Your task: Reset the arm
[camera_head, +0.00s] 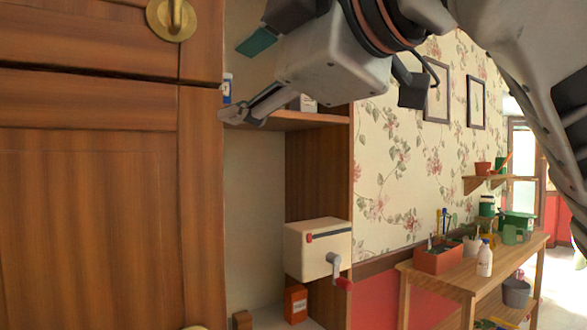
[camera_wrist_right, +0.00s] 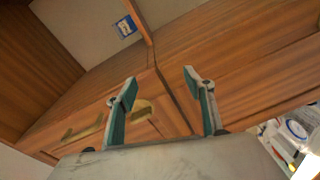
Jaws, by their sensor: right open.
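My right arm (camera_head: 480,40) comes in from the upper right of the head view. My right gripper (camera_head: 240,80) is open at its end, in front of the upper part of an open cabinet bay. One grey finger points down-left close to the edge of the wooden door, and a teal pad shows above. Whether the finger touches the door I cannot tell. In the right wrist view the two fingers (camera_wrist_right: 160,86) stand apart with nothing between them. My left gripper is not in view.
A wooden cabinet door (camera_head: 90,200) fills the left. A shelf (camera_head: 300,118) holds a blue-labelled container (camera_head: 227,88). Below are a white box with a crank (camera_head: 318,248) and an orange box (camera_head: 296,304). A wooden bench (camera_head: 460,280) with several items stands at right.

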